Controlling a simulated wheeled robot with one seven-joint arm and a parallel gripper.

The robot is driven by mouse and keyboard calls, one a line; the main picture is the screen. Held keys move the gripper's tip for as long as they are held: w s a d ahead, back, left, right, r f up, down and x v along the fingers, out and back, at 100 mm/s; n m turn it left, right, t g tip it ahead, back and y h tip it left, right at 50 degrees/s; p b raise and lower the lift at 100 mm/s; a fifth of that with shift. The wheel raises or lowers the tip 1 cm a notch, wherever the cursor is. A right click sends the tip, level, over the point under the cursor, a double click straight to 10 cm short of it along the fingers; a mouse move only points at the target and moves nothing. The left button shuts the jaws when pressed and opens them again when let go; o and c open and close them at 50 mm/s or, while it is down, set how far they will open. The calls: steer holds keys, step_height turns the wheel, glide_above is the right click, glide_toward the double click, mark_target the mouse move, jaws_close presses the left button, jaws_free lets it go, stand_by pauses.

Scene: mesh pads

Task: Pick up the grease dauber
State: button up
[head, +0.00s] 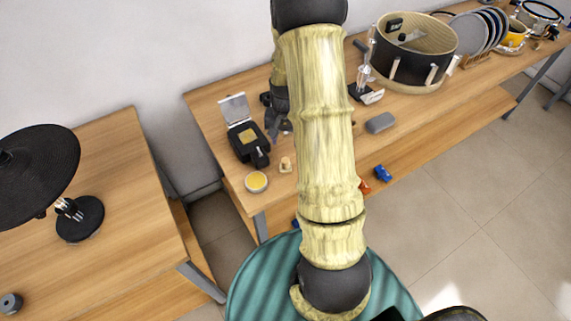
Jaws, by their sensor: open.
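A small pale wooden piece (286,164), which looks like the grease dauber, stands on the long wooden table near its left front corner. It is too small to make out its details. A round dish (256,181) with a yellow filling sits just to its front left. My gripper (278,129) is open above the table, behind the wooden piece and apart from it in the picture. My pale arm hides part of the gripper and the table to its right. I see nothing between the fingers.
Red (364,186) and blue (383,173) items are by the lower shelf. A separate table (120,210) stands left across a gap.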

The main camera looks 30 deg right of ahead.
mark_target(286, 160)
step_height(286, 160, down, 5)
steer(key=shift+f+p, duration=0.15)
steer(key=shift+p, duration=0.3)
steer(key=shift+s+a+f+p, duration=0.1)
steer(key=shift+s+f+p, duration=0.15)
steer(key=shift+f+p, duration=0.15)
steer(key=shift+s+f+p, duration=0.15)
steer(key=shift+f+p, duration=0.45)
steer(key=shift+f, duration=1.6)
jaws_close()
